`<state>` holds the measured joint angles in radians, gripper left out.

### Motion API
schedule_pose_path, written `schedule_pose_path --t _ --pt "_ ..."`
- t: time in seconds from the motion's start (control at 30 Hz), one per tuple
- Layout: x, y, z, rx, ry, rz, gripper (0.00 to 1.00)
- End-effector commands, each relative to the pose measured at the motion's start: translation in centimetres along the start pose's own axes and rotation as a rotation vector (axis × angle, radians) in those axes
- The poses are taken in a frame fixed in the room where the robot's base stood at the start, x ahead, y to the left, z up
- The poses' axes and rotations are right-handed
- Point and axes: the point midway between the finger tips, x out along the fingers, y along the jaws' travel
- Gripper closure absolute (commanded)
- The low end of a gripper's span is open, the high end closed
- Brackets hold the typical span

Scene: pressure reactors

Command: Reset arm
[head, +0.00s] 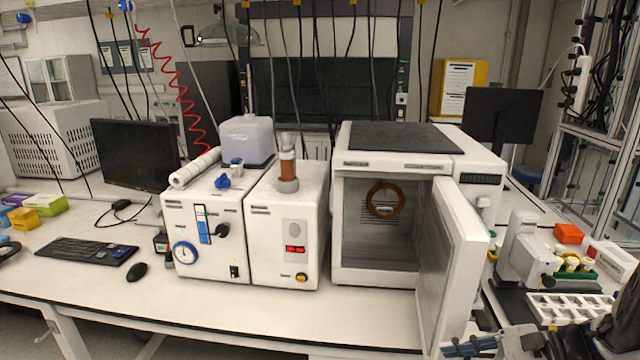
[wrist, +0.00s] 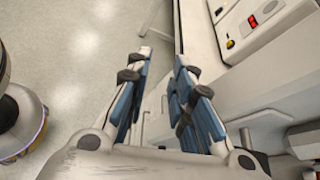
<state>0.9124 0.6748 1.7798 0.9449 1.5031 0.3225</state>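My gripper (head: 470,345) shows at the bottom right of the head view, at the lower edge of the open white door (head: 455,255). Whether it touches the door cannot be told. In the wrist view my gripper (wrist: 163,62) has its two blue-padded fingers apart, with floor and the bench side visible between them. Nothing is held. The door belongs to a white oven-like box (head: 377,238) whose chamber is open, with an orange-brown ring on its back wall. Part of my arm shows at the lower right edge of the head view.
Two white reactor units (head: 205,235) (head: 288,225) stand left of the oven. A keyboard (head: 87,251), mouse (head: 137,272) and monitor (head: 133,153) are on the left. A white tray (head: 570,308) and orange box (head: 569,234) lie on the right bench. The front bench strip is clear.

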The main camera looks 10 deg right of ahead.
Motion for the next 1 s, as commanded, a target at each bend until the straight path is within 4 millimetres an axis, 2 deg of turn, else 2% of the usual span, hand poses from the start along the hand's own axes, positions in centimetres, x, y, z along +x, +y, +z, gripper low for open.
schedule_pose_path --t 0.03,0.1,0.23,0.4,0.53,0.7,0.9,1.0 --pt "1.3 0.7 2.6 -0.077 0.049 0.072 0.79" --pt "2.7 2.2 5.4 -0.185 0.121 0.169 0.79" --pt "4.7 5.5 9.8 -0.401 0.245 0.337 0.79" --pt "5.7 10.3 14.1 -0.713 0.399 0.527 0.79" --pt "5.7 13.7 16.3 -0.97 0.508 0.648 0.79" --pt "4.8 17.3 18.0 -1.321 0.639 0.766 0.79" --pt "3.8 19.4 18.7 -1.644 0.751 0.833 0.79" --pt "3.5 19.8 18.8 -1.73 0.781 0.845 0.79"
